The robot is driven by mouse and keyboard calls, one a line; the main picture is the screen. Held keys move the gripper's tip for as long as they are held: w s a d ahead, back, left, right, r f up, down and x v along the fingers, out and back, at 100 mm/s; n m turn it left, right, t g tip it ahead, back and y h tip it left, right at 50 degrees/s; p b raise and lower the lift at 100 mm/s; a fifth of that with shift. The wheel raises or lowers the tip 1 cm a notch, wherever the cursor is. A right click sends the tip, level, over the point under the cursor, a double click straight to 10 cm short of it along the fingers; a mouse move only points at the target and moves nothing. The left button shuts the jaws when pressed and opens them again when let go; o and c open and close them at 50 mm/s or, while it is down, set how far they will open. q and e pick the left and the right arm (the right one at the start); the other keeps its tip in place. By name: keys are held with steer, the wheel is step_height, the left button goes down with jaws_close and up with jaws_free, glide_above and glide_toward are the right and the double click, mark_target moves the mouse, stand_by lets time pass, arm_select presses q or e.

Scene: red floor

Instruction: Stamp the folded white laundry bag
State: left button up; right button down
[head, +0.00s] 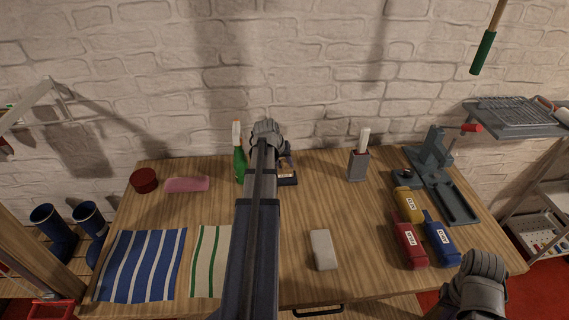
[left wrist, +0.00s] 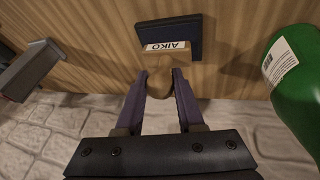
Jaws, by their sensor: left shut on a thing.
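The folded white laundry bag (head: 322,249) lies flat near the front middle of the wooden table. My left gripper (head: 287,158) is at the back of the table, partly hidden by its own arm. In the left wrist view, the left gripper (left wrist: 160,92) is shut on the rounded handle of a wooden stamp (left wrist: 153,62) labelled AIKO. The stamp is at a dark blue pad (left wrist: 170,30); I cannot tell whether they touch. The pad also shows in the head view (head: 289,182). My right gripper (head: 480,268) is at the front right; its fingers are not clear.
A green bottle (head: 239,167) stands close left of the left gripper, a grey holder (head: 358,167) to its right. Blue striped cloth (head: 140,265) and green striped cloth (head: 208,260) lie left. Yellow (head: 408,204), red (head: 408,245) and blue (head: 441,240) bottles lie right of the bag.

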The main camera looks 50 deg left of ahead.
arm_select(q)
steer(key=shift+f+b, duration=0.5)
steer(key=shift+b, duration=0.05)
stand_by(1.8)
steer(key=shift+r, duration=0.1)
step_height(320, 180, up, 7)
steer(key=p, duration=0.7)
steer(key=shift+d+f, duration=0.1)
steer(key=shift+f, duration=0.1)
